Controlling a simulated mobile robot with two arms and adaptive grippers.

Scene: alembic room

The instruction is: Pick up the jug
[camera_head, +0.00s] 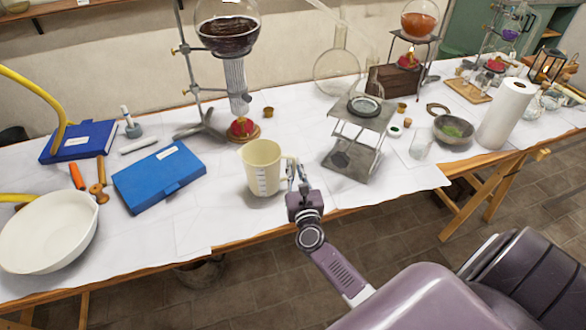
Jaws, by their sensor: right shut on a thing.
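The jug (263,168) is cream-coloured with a spout on its left, measuring marks on its side and a handle on its right. It is upright at the front of the paper-covered table (228,222); I cannot tell whether its base touches the paper. My right gripper (297,178) is at the jug's right side, shut on the handle, which its fingers partly hide. My left gripper is not in view.
A metal lab stand (354,143) is close to the right of the jug. A blue case (159,178) lies to its left, and a round flask (228,25) on a stand is behind it. A white bowl (48,232) is at far left. Bare paper lies in front of the blue case.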

